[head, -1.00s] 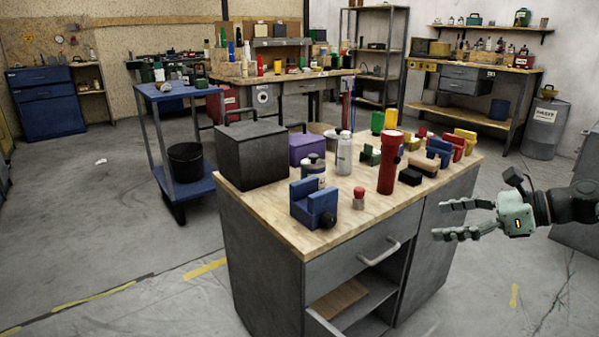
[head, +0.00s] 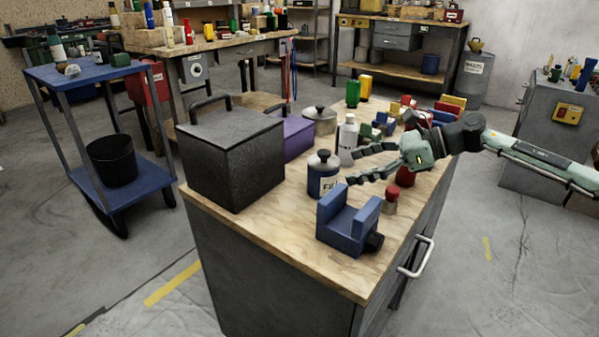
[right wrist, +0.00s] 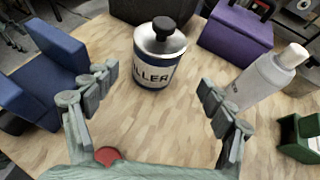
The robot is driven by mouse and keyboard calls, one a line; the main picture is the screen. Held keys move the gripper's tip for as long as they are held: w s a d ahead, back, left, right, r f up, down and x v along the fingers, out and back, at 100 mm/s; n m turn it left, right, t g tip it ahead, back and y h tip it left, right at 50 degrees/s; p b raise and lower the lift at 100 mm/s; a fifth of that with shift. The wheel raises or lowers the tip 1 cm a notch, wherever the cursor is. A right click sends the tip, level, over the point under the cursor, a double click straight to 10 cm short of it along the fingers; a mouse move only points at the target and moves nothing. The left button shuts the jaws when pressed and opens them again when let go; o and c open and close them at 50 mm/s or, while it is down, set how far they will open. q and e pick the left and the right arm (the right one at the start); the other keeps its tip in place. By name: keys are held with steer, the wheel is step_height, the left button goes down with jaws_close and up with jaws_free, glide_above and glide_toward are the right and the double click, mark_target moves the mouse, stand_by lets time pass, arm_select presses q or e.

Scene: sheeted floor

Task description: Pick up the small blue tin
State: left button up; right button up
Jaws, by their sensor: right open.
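The small blue tin (head: 322,178) stands upright on the wooden bench top, with a grey shoulder, a black cap and a pale label. It also shows in the right wrist view (right wrist: 160,58), where part of its lettering reads "LLER". My right gripper (head: 358,165) is open and empty, over the bench just right of the tin, its fingers pointing at it. In the right wrist view the gripper's fingers (right wrist: 157,84) spread to either side, with the tin ahead between them and apart from both. My left gripper is not in view.
A blue vise-like block (head: 348,224) stands in front of the tin, and a white bottle (head: 348,142) behind it. A black box (head: 232,155) and a purple box (head: 298,137) stand left and behind. A small red-topped jar (head: 391,200) is near the gripper. The front-left bench top is clear.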

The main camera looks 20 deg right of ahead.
mark_target(323, 175)
steer(key=shift+w+a, duration=0.2)
steer(key=shift+w, duration=0.1)
steer(key=shift+w+a+f, duration=0.1)
steer(key=shift+w+a, duration=0.1)
steer(key=shift+a, duration=0.05)
steer(key=p+x, duration=0.1)
steer(key=x, duration=0.2)
steer(key=s+p+x, duration=0.1)
steer(key=x, duration=0.3)
steer(key=shift+a+f, duration=0.2)
steer(key=shift+f, duration=0.05)
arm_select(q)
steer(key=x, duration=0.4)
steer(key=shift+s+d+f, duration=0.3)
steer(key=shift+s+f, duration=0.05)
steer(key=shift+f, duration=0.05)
arm_select(e)
steer(key=shift+c, duration=0.3)
steer(key=c, duration=1.4)
steer(key=shift+w+r, duration=0.1)
steer(key=shift+c, duration=0.7)
steer(key=shift+r, duration=0.1)
